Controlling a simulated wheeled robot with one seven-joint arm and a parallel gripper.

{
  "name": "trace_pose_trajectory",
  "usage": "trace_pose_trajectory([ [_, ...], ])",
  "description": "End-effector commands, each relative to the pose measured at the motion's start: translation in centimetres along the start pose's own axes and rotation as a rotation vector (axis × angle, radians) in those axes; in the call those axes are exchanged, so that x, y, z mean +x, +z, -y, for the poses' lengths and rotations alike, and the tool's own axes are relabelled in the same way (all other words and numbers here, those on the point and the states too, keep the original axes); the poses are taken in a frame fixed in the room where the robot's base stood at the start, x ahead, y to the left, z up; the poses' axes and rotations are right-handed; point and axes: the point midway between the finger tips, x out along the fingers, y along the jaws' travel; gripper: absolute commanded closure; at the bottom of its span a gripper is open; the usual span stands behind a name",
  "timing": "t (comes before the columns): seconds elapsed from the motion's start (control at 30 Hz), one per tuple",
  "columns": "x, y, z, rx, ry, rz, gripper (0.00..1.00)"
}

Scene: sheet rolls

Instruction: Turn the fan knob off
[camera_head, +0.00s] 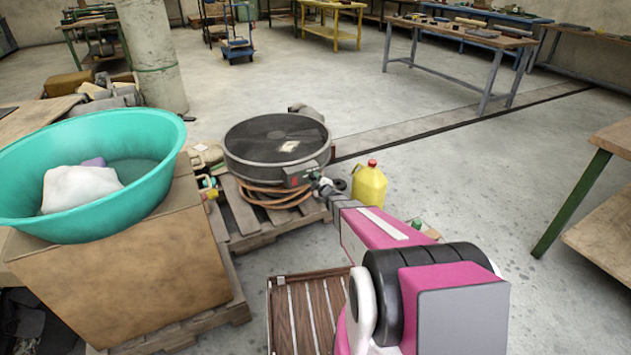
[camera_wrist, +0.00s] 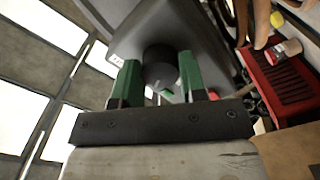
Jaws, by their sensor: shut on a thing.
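The fan (camera_head: 255,172) is a dark round drum with a mesh top, lying on a wooden pallet. A small control box (camera_head: 303,176) sits on its near right side. In the wrist view, the fan knob (camera_wrist: 158,56) is a black round cylinder on a dark grey housing (camera_wrist: 190,25). My gripper (camera_wrist: 159,75) has its green fingers on both sides of the knob and is shut on it. In the head view my gripper (camera_head: 322,187) reaches the control box; the knob is hidden there. The knob's setting cannot be read.
A yellow jug (camera_head: 369,187) stands right of the fan. An orange hose (camera_head: 268,195) lies under it on the pallet (camera_head: 243,217). A teal basin (camera_head: 150,195) sits on a large box (camera_head: 140,265) at left. A slatted wooden crate (camera_head: 305,315) is below my arm.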

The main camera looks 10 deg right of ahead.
Motion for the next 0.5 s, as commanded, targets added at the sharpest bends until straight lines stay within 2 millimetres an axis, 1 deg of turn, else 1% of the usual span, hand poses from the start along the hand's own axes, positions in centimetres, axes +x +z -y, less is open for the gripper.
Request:
trace_pose_trajectory([
  [0.5,-0.02,-0.05,-0.06,-0.471,-0.001,-0.001,0.85],
])
